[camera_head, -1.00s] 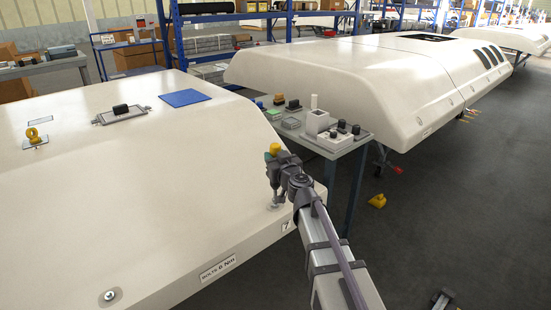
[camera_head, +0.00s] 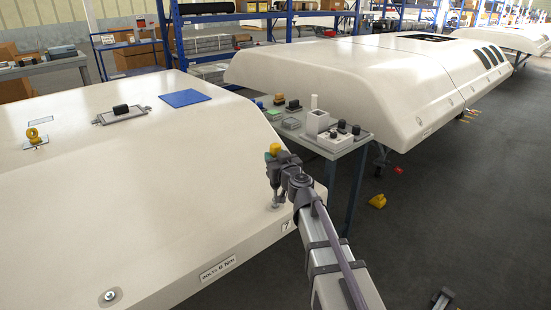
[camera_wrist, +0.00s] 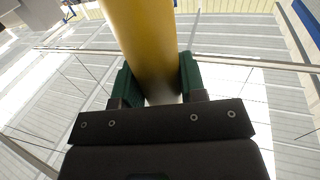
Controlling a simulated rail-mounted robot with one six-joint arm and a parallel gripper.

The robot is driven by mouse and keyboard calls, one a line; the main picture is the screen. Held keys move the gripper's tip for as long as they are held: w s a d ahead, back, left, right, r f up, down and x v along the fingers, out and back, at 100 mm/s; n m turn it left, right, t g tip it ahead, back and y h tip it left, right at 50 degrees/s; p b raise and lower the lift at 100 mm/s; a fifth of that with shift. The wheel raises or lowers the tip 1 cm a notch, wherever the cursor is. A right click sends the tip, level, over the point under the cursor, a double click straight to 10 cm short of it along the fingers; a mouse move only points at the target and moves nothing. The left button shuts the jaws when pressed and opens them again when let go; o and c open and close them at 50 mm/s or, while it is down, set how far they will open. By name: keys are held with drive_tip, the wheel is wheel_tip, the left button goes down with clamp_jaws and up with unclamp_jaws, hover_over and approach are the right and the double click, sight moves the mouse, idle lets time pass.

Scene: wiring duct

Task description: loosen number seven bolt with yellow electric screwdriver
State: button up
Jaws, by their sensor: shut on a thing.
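My gripper (camera_wrist: 158,85) is shut on the yellow electric screwdriver (camera_wrist: 144,30), whose yellow body stands between the green finger pads in the wrist view. In the head view the screwdriver's yellow top (camera_head: 274,149) shows above my gripper (camera_head: 276,168), and the tool points down at the edge of the near white duct cover (camera_head: 160,190). The number seven bolt (camera_head: 276,206) is at the tool's lower end, beside the label 7 (camera_head: 286,225). The bolt is mostly hidden, and I cannot tell whether the tip is seated on it.
A table (camera_head: 350,145) with small boxes and knobs stands just behind my gripper. Another bolt (camera_head: 110,295) is at the cover's lower left. A blue pad (camera_head: 185,98) and a yellow eyelet (camera_head: 34,135) lie on the cover. The dark floor at right is mostly clear.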

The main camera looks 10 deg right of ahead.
sight(275, 145)
drive_tip(key=shift+f+b, duration=0.7)
drive_tip(key=shift+r+p, duration=0.35)
drive_tip(key=shift+r, duration=0.05)
idle(1.8)
wheel_tip(275, 145, up, 6)
drive_tip(key=p, duration=0.6)
drive_tip(key=shift+f, duration=0.1)
